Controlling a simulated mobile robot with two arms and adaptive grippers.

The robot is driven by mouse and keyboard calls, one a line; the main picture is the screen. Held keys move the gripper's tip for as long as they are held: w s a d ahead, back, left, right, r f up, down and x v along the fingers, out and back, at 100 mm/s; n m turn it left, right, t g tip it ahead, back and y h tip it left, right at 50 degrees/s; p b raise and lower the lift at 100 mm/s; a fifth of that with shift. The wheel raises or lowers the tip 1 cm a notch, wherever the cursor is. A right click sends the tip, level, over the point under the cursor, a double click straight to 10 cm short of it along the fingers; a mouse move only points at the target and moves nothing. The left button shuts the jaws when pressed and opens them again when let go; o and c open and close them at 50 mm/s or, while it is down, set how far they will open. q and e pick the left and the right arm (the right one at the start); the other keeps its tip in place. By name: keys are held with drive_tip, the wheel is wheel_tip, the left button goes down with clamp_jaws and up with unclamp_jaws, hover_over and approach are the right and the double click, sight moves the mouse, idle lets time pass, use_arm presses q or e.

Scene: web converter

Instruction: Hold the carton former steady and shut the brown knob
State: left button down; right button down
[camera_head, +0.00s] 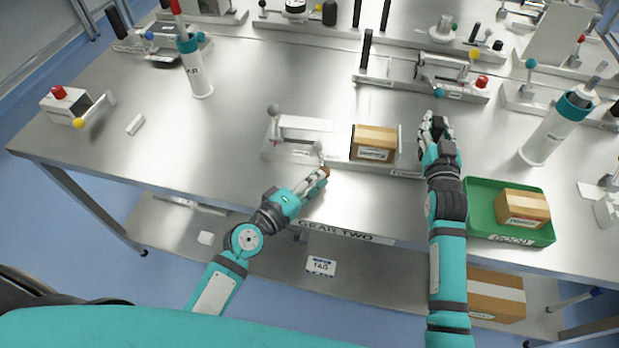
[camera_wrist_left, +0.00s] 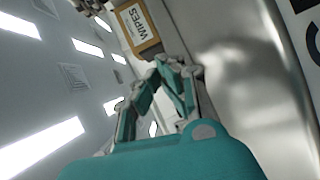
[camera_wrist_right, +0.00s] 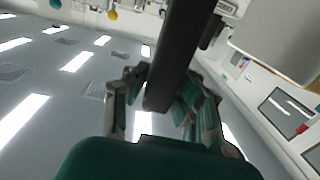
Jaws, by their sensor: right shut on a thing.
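The carton former (camera_head: 300,155) is a grey fixture near the table's front edge, with a pale lever arm (camera_head: 305,123) and a brown carton (camera_head: 373,142) on it. The carton also shows in the left wrist view (camera_wrist_left: 137,22). My right gripper (camera_head: 437,125) is shut on a dark upright post at the fixture's right end; the post (camera_wrist_right: 180,50) fills the space between the fingers in the right wrist view. My left gripper (camera_head: 320,176) is at the fixture's front edge, its fingertips close together. A small brown spot at these tips may be the brown knob, mostly hidden.
A green tray (camera_head: 482,190) with another carton (camera_head: 522,208) lies right of my right arm. White cylinders stand at left (camera_head: 197,75) and right (camera_head: 548,137). Other fixtures line the back. The table left of the former is mostly clear.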

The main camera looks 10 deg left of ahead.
use_arm(q)
drive_tip(key=shift+w+d, duration=0.1)
drive_tip(key=shift+d, duration=0.35)
idle(1.0)
drive_tip(key=shift+f, duration=0.1)
idle(1.0)
drive_tip(key=v, duration=0.4)
drive_tip(key=shift+a+r, duration=0.2)
drive_tip(key=shift+a, duration=0.4)
drive_tip(key=s+r, duration=0.1)
drive_tip(key=s, duration=0.8)
drive_tip(key=shift+s+d+r, duration=0.15)
drive_tip(key=shift+s+r, duration=0.05)
drive_tip(key=shift+s, duration=0.05)
